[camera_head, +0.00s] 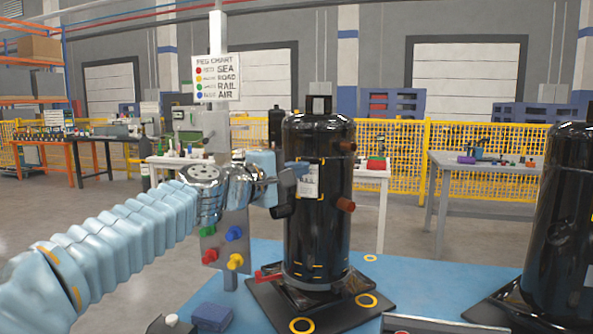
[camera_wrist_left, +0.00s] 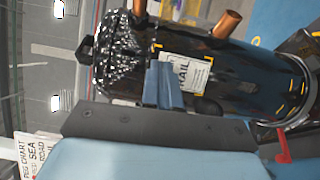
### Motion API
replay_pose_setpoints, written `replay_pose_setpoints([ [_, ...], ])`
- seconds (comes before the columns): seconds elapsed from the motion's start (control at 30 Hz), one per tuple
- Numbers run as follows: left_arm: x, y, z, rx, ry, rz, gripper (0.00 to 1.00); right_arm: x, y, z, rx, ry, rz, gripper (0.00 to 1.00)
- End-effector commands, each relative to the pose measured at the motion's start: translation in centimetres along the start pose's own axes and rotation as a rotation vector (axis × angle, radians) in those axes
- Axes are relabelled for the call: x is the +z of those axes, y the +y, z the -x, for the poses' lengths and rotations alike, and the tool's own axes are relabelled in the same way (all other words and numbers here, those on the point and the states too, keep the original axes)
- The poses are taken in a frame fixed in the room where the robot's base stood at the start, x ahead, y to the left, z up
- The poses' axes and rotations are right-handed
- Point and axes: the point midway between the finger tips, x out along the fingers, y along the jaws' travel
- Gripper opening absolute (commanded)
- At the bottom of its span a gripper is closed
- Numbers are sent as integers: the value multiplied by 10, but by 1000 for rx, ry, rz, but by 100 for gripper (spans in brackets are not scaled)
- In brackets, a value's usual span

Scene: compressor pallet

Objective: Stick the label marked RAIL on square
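A white label (camera_head: 309,181) lies against the front of a black compressor (camera_head: 318,240), between yellow corner marks. In the left wrist view the label (camera_wrist_left: 188,72) reads RAIL, partly covered by the fingers, and looks roughly in line with the marks. The compressor (camera_wrist_left: 250,85) appears lying sideways in that view. My left gripper (camera_head: 296,169) is at the label's upper left edge. Its fingers (camera_wrist_left: 166,84) look shut together in front of the label; whether they pinch its edge or only touch it is hidden. My right gripper is not in view.
A sign headed PEG CHART (camera_head: 216,78) stands on a post behind my left arm. Below it are coloured pegs (camera_head: 235,233). The compressor stands on a black base on a blue pallet (camera_head: 400,290). A second black compressor (camera_head: 560,220) stands at right. A blue block (camera_head: 212,317) lies at front left.

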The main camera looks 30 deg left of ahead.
Motion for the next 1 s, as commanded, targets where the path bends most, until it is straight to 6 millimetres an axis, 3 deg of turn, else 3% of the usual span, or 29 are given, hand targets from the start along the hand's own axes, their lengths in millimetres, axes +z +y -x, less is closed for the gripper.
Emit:
replay_pose_setpoints([
  [1.0,-3,0,-8,0,-1,0,0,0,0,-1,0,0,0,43],
])
